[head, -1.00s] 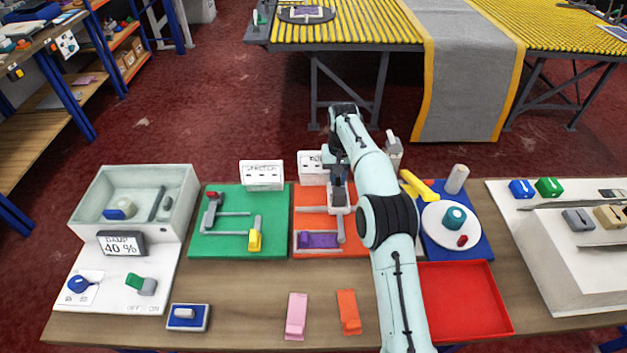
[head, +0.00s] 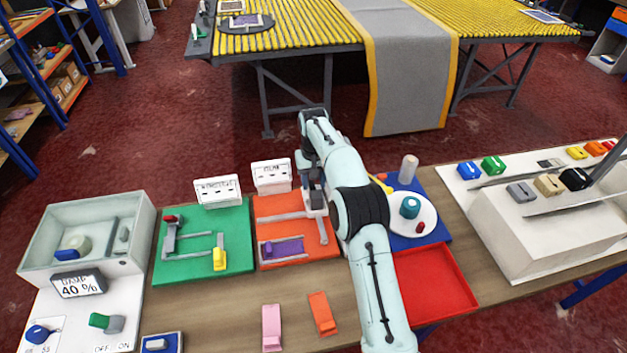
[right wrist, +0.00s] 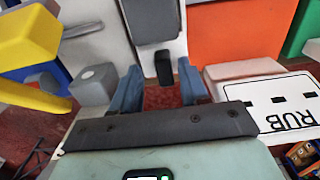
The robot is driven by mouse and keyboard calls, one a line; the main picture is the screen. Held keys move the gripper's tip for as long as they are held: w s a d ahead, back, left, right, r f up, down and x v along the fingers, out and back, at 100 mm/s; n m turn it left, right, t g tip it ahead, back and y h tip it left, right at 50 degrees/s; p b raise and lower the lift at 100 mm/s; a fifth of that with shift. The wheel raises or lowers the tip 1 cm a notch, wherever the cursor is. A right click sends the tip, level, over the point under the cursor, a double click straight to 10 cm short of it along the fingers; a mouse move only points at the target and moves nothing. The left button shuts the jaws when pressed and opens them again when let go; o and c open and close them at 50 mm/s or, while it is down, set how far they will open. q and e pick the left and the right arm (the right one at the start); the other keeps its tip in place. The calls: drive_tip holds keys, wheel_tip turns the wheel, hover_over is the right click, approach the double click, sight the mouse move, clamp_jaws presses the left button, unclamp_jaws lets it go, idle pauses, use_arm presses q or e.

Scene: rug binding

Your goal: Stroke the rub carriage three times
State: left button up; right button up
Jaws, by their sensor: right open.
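The orange rub board (head: 268,207) lies on the table with grey rails and a purple swatch (head: 285,248). At its right side a grey and white carriage with a dark upright handle (right wrist: 163,68) stands; in the head view my arm partly hides it. My right gripper (right wrist: 158,88) is open. In the right wrist view, the dark handle shows between its two blue fingers. I cannot tell whether they touch it. In the head view the right gripper (head: 314,190) is over the board's right part. The RUB sign (right wrist: 285,105) stands behind the board. My left gripper is not in view.
The green board (head: 200,268) with a yellow block lies left of the orange one. A blue board (head: 436,205) with a white disc and a red tray (head: 432,285) are right of my arm. Pink (head: 271,328) and orange (head: 321,313) blocks lie in front.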

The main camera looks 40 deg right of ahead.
use_arm(q)
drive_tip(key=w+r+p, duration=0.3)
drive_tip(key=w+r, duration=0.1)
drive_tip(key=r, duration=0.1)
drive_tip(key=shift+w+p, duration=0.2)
drive_tip(key=shift+p, duration=0.2)
use_arm(e)
wheel_tip(320, 180, up, 13)
drive_tip(key=shift+r, duration=0.2)
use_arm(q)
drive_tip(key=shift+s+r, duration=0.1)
